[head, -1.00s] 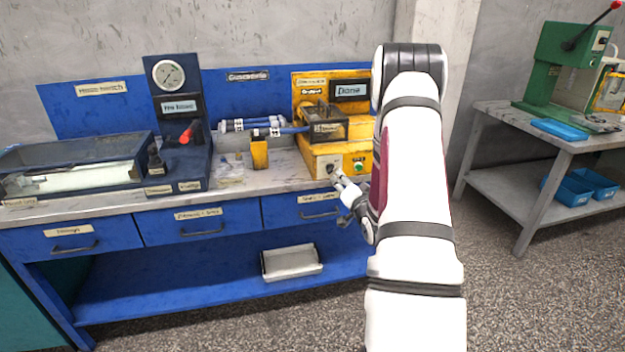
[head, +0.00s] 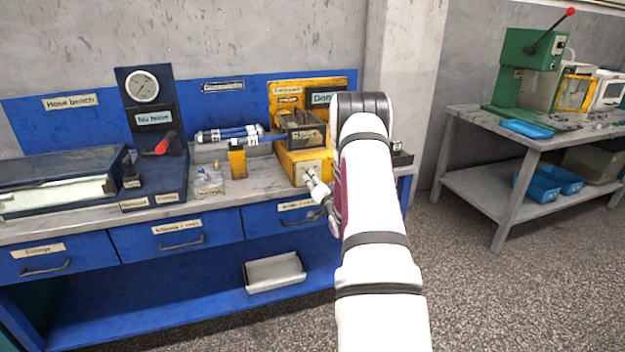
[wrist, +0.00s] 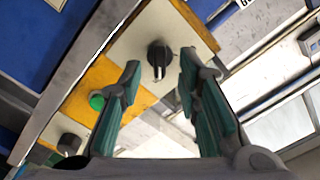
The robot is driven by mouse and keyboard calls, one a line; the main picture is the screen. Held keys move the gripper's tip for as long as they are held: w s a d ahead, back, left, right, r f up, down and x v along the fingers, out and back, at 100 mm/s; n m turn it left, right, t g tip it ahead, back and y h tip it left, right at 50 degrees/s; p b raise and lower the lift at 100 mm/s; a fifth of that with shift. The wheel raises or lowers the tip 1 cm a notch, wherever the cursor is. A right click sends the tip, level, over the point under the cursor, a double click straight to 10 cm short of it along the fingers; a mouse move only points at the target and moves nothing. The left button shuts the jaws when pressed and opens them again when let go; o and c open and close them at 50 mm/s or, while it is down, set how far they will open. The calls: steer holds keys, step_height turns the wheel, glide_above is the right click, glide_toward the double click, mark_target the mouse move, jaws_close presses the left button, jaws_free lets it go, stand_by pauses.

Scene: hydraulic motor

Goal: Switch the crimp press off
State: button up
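The yellow crimp press (head: 303,158) stands at the right end of the blue bench, with a display partly hidden behind my arm. A hose end reaches into its clear-sided box. In the wrist view, a black rotary knob (wrist: 159,56) with a pale pointer line sits on a cream plate (wrist: 195,35) on the yellow front. My gripper (wrist: 160,67) is open, with its two green-padded fingers on either side of the knob; whether they touch it I cannot tell. In the head view my gripper (head: 313,182) is at the press's front face, mostly seen from behind.
A green button (wrist: 97,101) and another dark knob (wrist: 69,143) lie to the left in the wrist view. A hose rack (head: 230,133) and a yellow block (head: 237,163) stand left of the press. A grey table (head: 480,125) with a green machine (head: 530,65) is at right.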

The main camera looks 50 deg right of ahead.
steer(key=shift+x, duration=1.2)
jaws_close()
steer(key=n+b, duration=0.7)
steer(key=n, duration=0.2)
steer(key=n+b, duration=0.6)
steer(key=n, duration=0.2)
steer(key=shift+w+a+n+b, duration=0.15)
steer(key=shift+n+b, duration=0.2)
steer(key=shift+n, duration=0.05)
steer(key=shift+r, duration=0.1)
